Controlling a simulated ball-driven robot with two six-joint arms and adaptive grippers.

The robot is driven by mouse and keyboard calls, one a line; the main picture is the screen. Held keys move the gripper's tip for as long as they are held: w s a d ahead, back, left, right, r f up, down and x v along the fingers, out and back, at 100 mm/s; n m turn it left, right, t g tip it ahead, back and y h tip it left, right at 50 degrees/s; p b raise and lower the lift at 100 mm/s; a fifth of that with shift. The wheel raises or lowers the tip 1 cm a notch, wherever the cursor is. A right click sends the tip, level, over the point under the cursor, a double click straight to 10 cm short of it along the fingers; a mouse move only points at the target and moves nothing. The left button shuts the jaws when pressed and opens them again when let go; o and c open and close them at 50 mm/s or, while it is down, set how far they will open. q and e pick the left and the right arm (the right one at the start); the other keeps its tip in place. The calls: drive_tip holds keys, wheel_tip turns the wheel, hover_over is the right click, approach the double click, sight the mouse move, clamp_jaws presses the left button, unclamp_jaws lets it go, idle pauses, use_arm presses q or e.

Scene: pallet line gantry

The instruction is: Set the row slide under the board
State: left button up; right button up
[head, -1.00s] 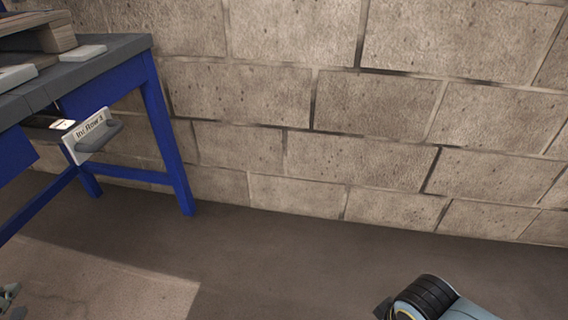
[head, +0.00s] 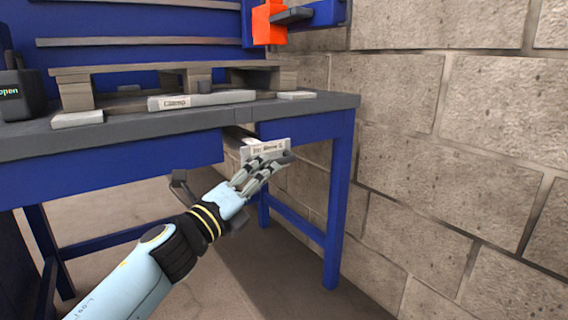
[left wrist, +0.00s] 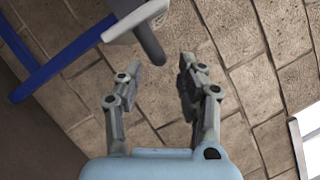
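The row slide (head: 262,148) sticks out from under the grey bench board (head: 225,117). Its pale front plate bears small writing that I cannot read fully, and a dark grey handle (head: 288,157) juts from it. My left gripper (head: 266,167) is just in front of the slide and overlaps its lower edge in the head view. In the left wrist view the two fingers (left wrist: 159,68) are apart, with nothing between their pads. The handle's end (left wrist: 150,45) lies just beyond the fingertips; contact cannot be told. My right gripper is not in view.
A wooden pallet (head: 180,70) and a pale labelled bar (head: 202,100) lie on the bench. A dark box (head: 22,95) stands at left. An orange block (head: 268,24) is above. A blue leg (head: 338,200) and stone wall (head: 440,150) bound the right side.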

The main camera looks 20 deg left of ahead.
sight(278, 162)
use_arm(q)
drive_tip(key=x, duration=0.5)
drive_tip(key=shift+w, duration=0.3)
clamp_jaws()
